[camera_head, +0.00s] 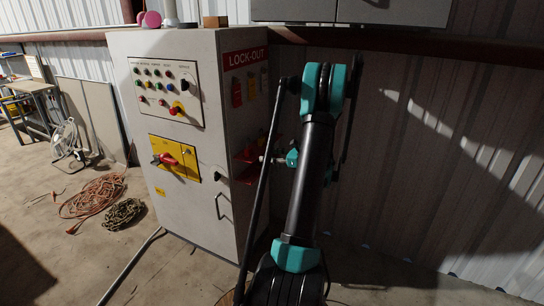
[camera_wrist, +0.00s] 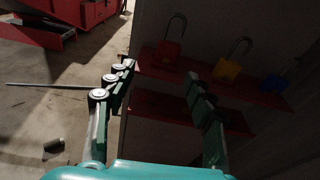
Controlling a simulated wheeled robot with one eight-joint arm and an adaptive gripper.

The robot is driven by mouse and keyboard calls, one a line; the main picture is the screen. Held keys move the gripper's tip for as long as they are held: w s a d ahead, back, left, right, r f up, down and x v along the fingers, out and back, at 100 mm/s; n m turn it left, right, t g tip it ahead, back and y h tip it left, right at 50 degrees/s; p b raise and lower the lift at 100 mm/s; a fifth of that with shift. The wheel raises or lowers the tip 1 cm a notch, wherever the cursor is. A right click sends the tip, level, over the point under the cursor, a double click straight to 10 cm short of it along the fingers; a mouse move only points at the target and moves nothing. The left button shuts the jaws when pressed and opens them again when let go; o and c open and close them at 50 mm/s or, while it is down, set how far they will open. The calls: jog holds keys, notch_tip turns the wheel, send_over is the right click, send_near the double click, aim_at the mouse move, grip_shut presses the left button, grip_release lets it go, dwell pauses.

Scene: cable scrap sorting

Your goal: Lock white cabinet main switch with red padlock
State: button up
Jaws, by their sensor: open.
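The white cabinet (camera_head: 215,215) stands left of my arm in the head view. Its main switch (camera_head: 168,159) is a red handle on a yellow plate on the front face. The red padlock (camera_wrist: 168,52) stands upright on a red shelf (camera_wrist: 190,70) in the wrist view, shackle up. My gripper (camera_wrist: 160,73) is open and empty, its fingers on either side of the view with the red padlock beyond and between the tips. In the head view my gripper (camera_head: 266,159) is beside the cabinet's right side, partly hidden by my arm.
A yellow padlock (camera_wrist: 228,69) and a blue padlock (camera_wrist: 274,84) stand right of the red one. A LOCK-OUT sign (camera_head: 245,57) and hanging tags are on the cabinet side. An orange cable coil (camera_head: 92,196) lies on the floor left. A corrugated wall is behind.

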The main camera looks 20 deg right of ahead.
aim_at(251, 151)
jog(key=shift+m, duration=0.3)
jog(key=shift+w+d+x, duration=0.15)
jog(key=shift+x, duration=1.5)
jog(key=shift+w+d+x, duration=0.1)
jog(key=shift+d+x, duration=0.05)
jog(key=shift+x, duration=1.45)
jog(key=shift+w+d+x, duration=0.15)
jog(key=shift+d+x, duration=0.05)
jog(key=shift+x, duration=1.45)
jog(key=shift+c, duration=0.3)
jog(key=shift+r, duration=0.1)
jog(key=c, duration=0.9)
jog(key=shift+o, duration=0.2)
jog(key=shift+r, duration=0.2)
jog(key=shift+r, duration=1.05)
jog(key=shift+d, duration=0.1)
jog(key=f+v, duration=0.1)
jog(key=v, duration=0.6)
jog(key=shift+s+d, duration=0.2)
jog(key=shift+s, duration=0.25)
